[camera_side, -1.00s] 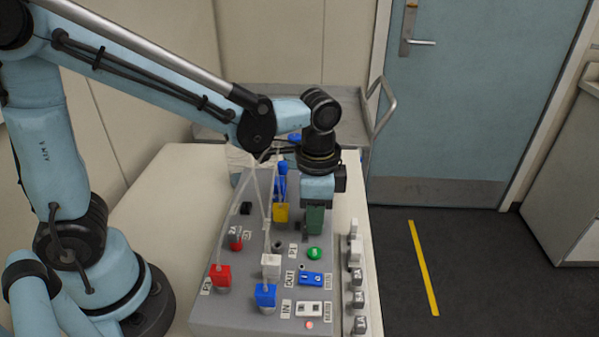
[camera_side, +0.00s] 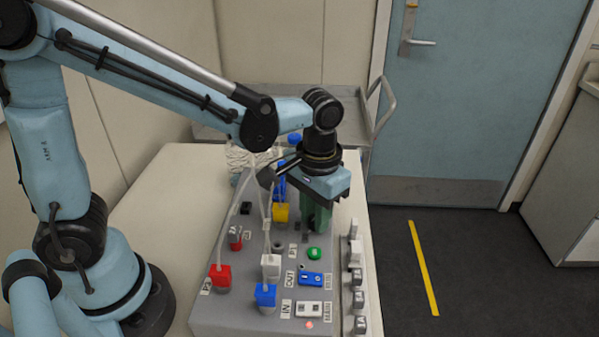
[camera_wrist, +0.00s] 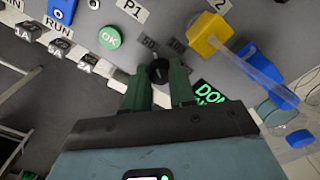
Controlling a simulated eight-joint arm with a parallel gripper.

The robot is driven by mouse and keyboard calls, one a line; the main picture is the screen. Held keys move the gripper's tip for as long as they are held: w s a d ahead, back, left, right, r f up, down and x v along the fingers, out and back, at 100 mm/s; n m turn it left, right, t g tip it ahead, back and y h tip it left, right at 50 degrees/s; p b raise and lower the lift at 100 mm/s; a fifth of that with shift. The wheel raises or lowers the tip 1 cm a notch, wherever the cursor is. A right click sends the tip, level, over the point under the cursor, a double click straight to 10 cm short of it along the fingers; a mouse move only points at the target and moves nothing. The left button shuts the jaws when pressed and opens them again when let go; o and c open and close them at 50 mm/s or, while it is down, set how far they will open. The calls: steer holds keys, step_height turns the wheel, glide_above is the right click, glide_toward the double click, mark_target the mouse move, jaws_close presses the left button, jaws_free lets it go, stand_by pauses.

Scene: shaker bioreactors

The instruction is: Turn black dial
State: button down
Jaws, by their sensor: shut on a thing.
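The black dial (camera_wrist: 159,71) sits on the grey panel between the labels and my fingertips in the wrist view. My gripper (camera_wrist: 159,80) has its two green fingers shut on the dial, one on each side. In the side view my gripper (camera_side: 316,232) points straight down at the panel, and its fingers and hand hide the dial there. The grey panel (camera_side: 235,310) lies on the pale bench.
A green OK button (camera_side: 314,254), a yellow connector (camera_side: 280,212), a blue connector (camera_side: 265,294), a red connector (camera_side: 220,276) and a white connector (camera_side: 270,266) stand nearby. Thin tubes rise from several connectors. Grey switches (camera_side: 357,276) line the right edge.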

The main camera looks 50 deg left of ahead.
steer(key=shift+n, duration=0.4)
steer(key=c, duration=0.9)
jaws_free()
step_height(320, 180, up, 12)
steer(key=shift+d+r, duration=0.1)
steer(key=s+a+f+t, duration=0.1)
steer(key=a+f+t, duration=0.1)
steer(key=a, duration=0.1)
steer(key=s+a+f+m+t, duration=0.1)
steer(key=a+f+t, duration=0.1)
steer(key=a, duration=0.1)
steer(key=s+a+f+t, duration=0.1)
steer(key=a+f+t, duration=0.1)
steer(key=a+t, duration=0.1)
steer(key=shift+s+a+f, duration=0.1)
steer(key=shift+s+a, duration=0.3)
steer(key=shift+a, duration=0.15)
